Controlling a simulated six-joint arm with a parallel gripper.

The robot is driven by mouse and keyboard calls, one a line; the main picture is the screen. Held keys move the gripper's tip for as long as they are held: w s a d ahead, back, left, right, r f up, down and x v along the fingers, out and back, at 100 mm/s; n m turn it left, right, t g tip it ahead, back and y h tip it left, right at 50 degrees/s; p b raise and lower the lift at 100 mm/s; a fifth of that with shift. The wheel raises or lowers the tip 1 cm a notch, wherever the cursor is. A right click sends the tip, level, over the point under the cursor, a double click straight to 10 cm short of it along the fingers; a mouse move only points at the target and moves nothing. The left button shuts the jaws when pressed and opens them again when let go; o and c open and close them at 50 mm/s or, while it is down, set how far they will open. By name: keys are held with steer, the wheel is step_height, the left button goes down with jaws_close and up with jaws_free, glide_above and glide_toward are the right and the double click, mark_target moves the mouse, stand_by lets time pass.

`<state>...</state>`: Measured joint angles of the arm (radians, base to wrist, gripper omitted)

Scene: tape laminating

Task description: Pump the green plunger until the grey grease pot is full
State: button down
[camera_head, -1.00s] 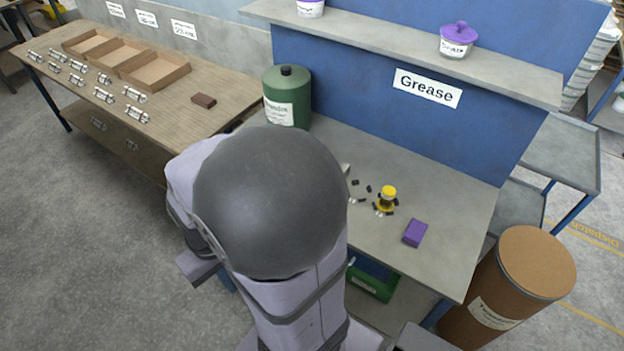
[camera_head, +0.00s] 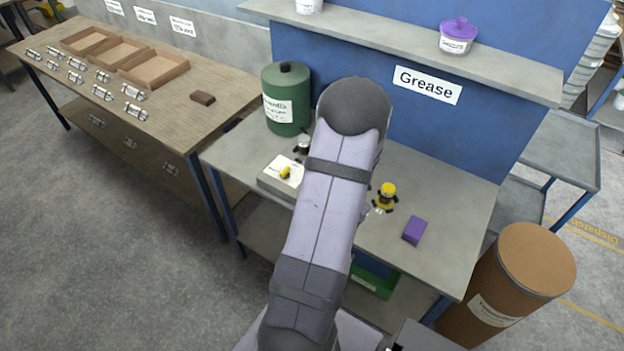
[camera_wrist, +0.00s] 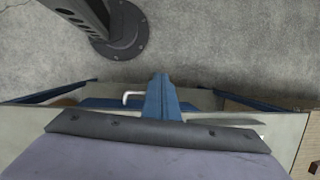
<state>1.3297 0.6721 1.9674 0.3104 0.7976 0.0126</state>
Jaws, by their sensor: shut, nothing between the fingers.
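I cannot pick out a green plunger or a grey grease pot for certain. A large green lidded container (camera_head: 287,100) with a white label stands at the back left of the grey bench (camera_head: 440,200). In front of it a pale block (camera_head: 270,178) carries a small yellow piece (camera_head: 286,173), with a small dark and silver item (camera_head: 302,146) behind. My arm covers the middle of the bench. My gripper is not visible in either view; the wrist view shows mainly my own arm surface, bench edges and the floor.
A yellow and black item (camera_head: 387,192) and a purple block (camera_head: 414,230) lie right of my arm. A white tub with a purple lid (camera_head: 457,38) stands on the shelf (camera_head: 400,40). A brown drum (camera_head: 532,265) is at the right. A green crate (camera_head: 374,279) is below the bench.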

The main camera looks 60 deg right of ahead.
steer(key=w+d+m+t, duration=0.2)
steer(key=d+m, duration=0.1)
steer(key=d, duration=0.4)
steer(key=w+d+r+m+t+h, duration=0.1)
steer(key=w+d+r+m+t, duration=0.2)
steer(key=w+d+r+t, duration=0.2)
steer(key=w+d+r, duration=0.3)
steer(key=w+r, duration=0.3)
steer(key=shift+d+r+m+h, duration=0.25)
steer(key=shift+d+m+h, duration=0.05)
steer(key=shift+d, duration=0.05)
steer(key=shift+w+f, duration=0.1)
steer(key=shift+f, duration=0.05)
steer(key=shift+f+b, duration=3.05)
steer(key=shift+f, duration=1.25)
steer(key=shift+f, duration=0.15)
steer(key=shift+f+b, duration=0.3)
steer(key=shift+b, duration=0.05)
steer(key=shift+f+b, duration=0.9)
steer(key=shift+f, duration=0.4)
